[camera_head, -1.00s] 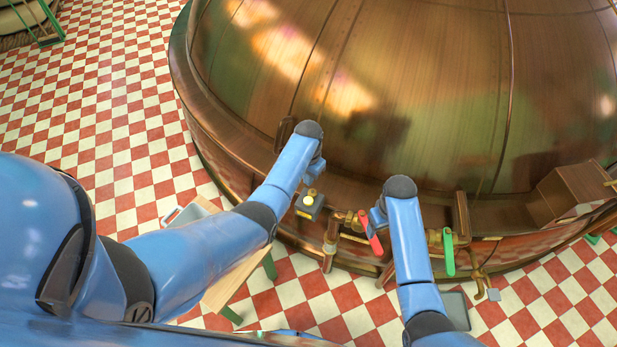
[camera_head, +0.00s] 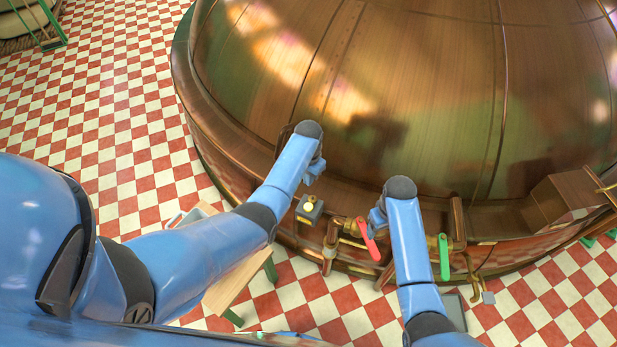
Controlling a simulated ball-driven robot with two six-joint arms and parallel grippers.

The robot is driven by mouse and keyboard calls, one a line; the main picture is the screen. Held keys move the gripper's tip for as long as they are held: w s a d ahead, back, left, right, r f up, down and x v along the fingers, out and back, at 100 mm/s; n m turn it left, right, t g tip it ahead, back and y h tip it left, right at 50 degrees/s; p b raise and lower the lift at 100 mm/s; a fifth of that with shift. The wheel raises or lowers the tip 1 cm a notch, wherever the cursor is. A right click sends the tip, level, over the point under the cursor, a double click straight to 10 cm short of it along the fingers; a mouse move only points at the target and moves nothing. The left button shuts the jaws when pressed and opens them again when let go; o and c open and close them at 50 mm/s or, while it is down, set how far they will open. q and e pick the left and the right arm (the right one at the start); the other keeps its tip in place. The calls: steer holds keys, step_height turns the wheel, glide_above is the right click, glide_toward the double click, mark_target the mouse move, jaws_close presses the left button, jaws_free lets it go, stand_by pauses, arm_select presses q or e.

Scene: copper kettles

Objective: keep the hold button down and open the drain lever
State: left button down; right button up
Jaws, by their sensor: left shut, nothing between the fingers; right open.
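A small grey box with a round yellow button (camera_head: 309,206) sits at the kettle's lower rim, left of the valves. My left gripper (camera_head: 311,181) is shut and empty, and in the picture it appears just above the button box, apart from it. A red lever (camera_head: 368,240) hangs tilted on a brass valve right of the box. A green lever (camera_head: 444,257) hangs upright on another valve further right. I cannot tell which lever is the drain. My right gripper (camera_head: 376,219) is open and appears close above the red lever; my arm hides part of it, and contact is unclear.
The big copper kettle (camera_head: 420,80) fills the back. A wooden bench (camera_head: 238,285) with a tray stands beneath my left arm. Open checkered floor lies to the left.

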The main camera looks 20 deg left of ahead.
step_height(320, 180, up, 10)
steer(key=p, duration=0.8)
stand_by(0.6)
